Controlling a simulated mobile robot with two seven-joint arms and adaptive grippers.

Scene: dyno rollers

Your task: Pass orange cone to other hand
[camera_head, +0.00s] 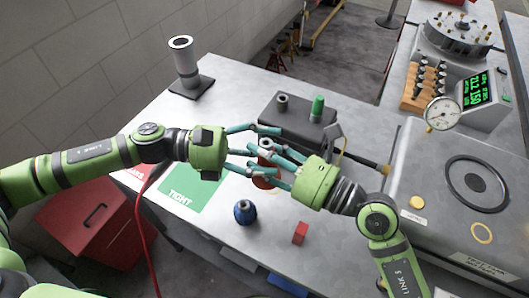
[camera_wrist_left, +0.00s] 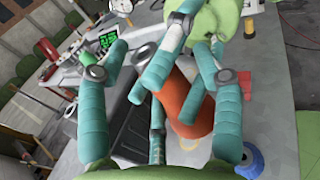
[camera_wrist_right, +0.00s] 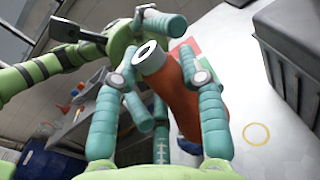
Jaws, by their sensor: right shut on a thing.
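The orange cone (camera_wrist_right: 182,100) has a pale ringed top and is held tilted in my right gripper (camera_head: 259,158). It also shows in the left wrist view (camera_wrist_left: 186,98), slanting between the fingers. In the head view, the fingers of both grippers hide most of it above the bench. My right gripper is shut on the cone. My left gripper (camera_head: 270,152) comes in from the left with its fingers spread on either side of the cone. Whether any left finger touches the cone cannot be told.
A dark block (camera_head: 298,122) with a green-topped peg is behind the grippers. A blue knob-like part (camera_head: 245,211) and a red block (camera_head: 300,232) lie in front. A green mat (camera_head: 190,192) marked TIGHT is at left. A grey cylinder stand (camera_head: 186,66) is at the back.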

